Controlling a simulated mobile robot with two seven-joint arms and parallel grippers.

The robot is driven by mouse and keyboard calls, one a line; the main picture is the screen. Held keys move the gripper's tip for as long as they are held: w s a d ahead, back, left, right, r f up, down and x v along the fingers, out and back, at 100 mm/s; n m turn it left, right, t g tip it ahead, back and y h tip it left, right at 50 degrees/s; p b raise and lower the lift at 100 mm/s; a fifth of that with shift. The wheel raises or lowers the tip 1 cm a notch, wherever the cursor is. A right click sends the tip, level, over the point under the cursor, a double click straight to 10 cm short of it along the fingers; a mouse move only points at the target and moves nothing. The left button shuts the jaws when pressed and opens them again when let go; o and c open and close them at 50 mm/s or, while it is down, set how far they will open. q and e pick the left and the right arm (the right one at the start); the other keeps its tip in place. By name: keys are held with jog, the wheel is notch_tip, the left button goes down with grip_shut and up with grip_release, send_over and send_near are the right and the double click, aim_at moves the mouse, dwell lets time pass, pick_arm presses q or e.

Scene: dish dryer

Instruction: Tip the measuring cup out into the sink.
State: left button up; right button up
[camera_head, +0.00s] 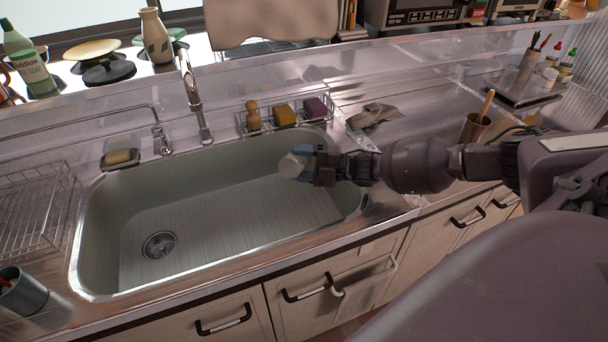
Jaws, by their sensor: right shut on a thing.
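The sink (130,209) is a wide pale green-grey basin with a round drain at its left end. My right arm reaches in from the right, and my right gripper (318,166) is over the right part of the sink. It is shut on the measuring cup (294,166), a small pale vessel at the gripper's tip. The cup looks tilted, with its round face toward the left. Its contents cannot be made out. My left gripper is not in view.
A tall faucet (192,98) stands at the sink's back edge. Behind the sink, a wire caddy (240,124) holds a brush and sponges. A wire dish rack (35,215) is at the left, and a crumpled cloth (375,115) lies on the right counter. The basin's left part is empty.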

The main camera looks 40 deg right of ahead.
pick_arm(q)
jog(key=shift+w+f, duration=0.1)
pick_arm(e)
jog(key=shift+w+d+r+m+t, duration=0.1)
jog(key=shift+d+r+m+t, duration=0.1)
jog(key=shift+m, duration=0.3)
jog(key=shift+w+d+r+m+t, duration=0.1)
jog(key=shift+d+m+t, duration=0.1)
jog(key=shift+m, duration=0.3)
dwell(0.4)
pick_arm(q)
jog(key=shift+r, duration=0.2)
pick_arm(e)
jog(key=shift+w+d+r+m+t, duration=0.1)
jog(key=shift+d+r+m+t, duration=0.1)
jog(key=shift+r+m, duration=0.3)
jog(key=shift+w+d+r+m+t, duration=0.1)
jog(key=shift+r+m+t, duration=0.1)
jog(key=shift+r+m, duration=0.3)
jog(key=shift+w+d+m+t, duration=0.15)
jog(key=shift+m+t, duration=0.15)
jog(key=shift+m, duration=0.2)
dwell(0.4)
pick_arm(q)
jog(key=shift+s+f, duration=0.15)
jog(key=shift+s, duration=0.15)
pick_arm(e)
jog(key=shift+d+m, duration=0.15)
jog(key=shift+m, duration=0.35)
